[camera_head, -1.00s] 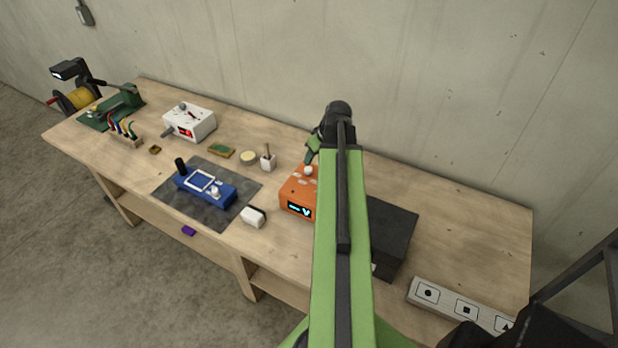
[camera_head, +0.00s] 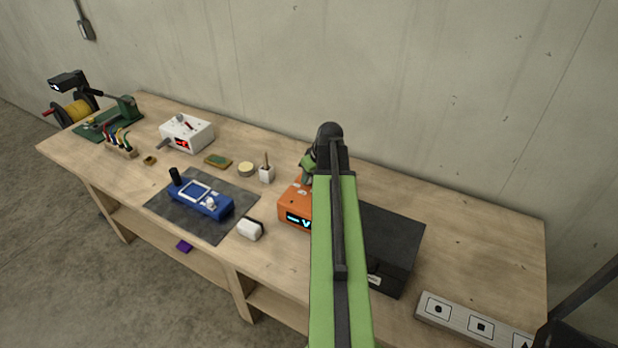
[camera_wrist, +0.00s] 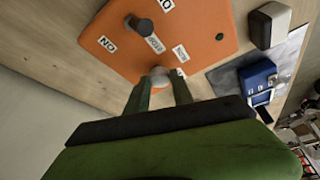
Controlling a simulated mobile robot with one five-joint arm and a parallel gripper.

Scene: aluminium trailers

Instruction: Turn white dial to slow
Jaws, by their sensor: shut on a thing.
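The orange box (camera_head: 290,205) stands on the workbench, left of my arm, with a lit display on its front. In the wrist view its top face (camera_wrist: 110,65) carries a pale, whitish dial (camera_wrist: 158,72), a dark grey knob (camera_wrist: 141,26) and several small white labels. My gripper (camera_wrist: 158,84) is shut on the whitish dial, one finger on each side. In the head view my gripper (camera_head: 308,172) is over the box's top and hides the dial. The dial's pointer and the words beside it are too small to read surely.
A black case (camera_head: 390,245) stands right of the box, close to my arm. A white eraser-like block (camera_head: 250,229), a blue device (camera_head: 200,200) on a dark mat, and a white cup (camera_head: 266,175) are to the left. The bench's right back is clear.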

